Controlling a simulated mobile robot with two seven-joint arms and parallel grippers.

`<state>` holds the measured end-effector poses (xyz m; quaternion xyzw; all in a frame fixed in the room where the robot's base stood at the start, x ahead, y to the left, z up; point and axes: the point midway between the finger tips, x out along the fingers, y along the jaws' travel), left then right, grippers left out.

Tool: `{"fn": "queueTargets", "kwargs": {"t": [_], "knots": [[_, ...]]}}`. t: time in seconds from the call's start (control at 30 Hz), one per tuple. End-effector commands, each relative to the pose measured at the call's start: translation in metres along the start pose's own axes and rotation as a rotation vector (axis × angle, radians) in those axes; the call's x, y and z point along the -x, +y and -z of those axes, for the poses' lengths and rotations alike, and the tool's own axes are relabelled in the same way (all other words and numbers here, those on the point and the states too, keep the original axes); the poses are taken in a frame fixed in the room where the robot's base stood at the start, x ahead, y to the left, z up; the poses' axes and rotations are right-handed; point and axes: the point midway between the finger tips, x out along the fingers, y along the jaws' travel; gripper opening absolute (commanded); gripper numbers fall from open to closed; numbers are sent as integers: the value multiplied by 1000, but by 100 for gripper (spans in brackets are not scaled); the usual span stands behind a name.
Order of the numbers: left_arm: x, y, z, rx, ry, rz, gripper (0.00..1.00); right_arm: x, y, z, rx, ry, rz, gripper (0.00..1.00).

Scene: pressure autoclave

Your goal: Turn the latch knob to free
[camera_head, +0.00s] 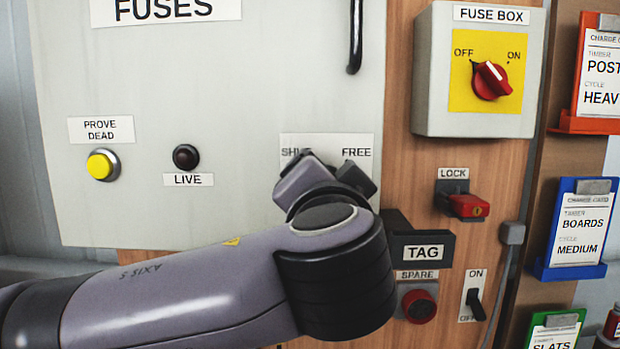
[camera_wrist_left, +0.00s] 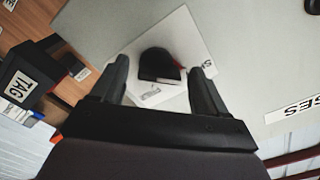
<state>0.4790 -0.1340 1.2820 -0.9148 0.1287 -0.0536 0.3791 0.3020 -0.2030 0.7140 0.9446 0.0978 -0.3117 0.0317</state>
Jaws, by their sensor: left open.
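The latch knob (camera_wrist_left: 160,64) is a dark, rounded knob on a white label plate (camera_wrist_left: 195,38) in the left wrist view. In the head view the plate (camera_head: 328,141) reads FREE at its right, and the word at its left is partly covered. There my left gripper (camera_head: 330,172) is in front of the plate and mostly hides the knob, so I cannot tell which way it points. In the wrist view my left gripper (camera_wrist_left: 160,70) is open, with one finger on each side of the knob and gaps visible. My right gripper is not in view.
The latch is on a grey panel door (camera_head: 230,90) with a black handle (camera_head: 355,40) above. To the right are a fuse box (camera_head: 435,75) with a red switch (camera_head: 490,80), a red lock (camera_head: 468,205), a TAG holder (camera_head: 422,248) and a red spare button (camera_head: 419,306).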

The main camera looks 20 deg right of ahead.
Motion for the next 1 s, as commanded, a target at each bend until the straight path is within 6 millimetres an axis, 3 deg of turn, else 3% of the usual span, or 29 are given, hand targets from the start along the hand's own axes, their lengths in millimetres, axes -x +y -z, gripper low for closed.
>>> {"fn": "queueTargets", "kwargs": {"t": [0.23,0.27,0.4,0.43,0.77,1.0], "knots": [[-1,0,0,0,0,0,74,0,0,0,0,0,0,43],[-1,0,0,0,0,0,68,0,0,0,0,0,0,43],[-1,0,0,0,0,0,22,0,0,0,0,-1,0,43],[-1,0,0,0,0,0,18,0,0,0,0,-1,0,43],[-1,1,-1,-34,-1,-1,18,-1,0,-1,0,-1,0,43],[-1,1,-1,-167,-1,-3,18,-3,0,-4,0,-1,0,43]]}}
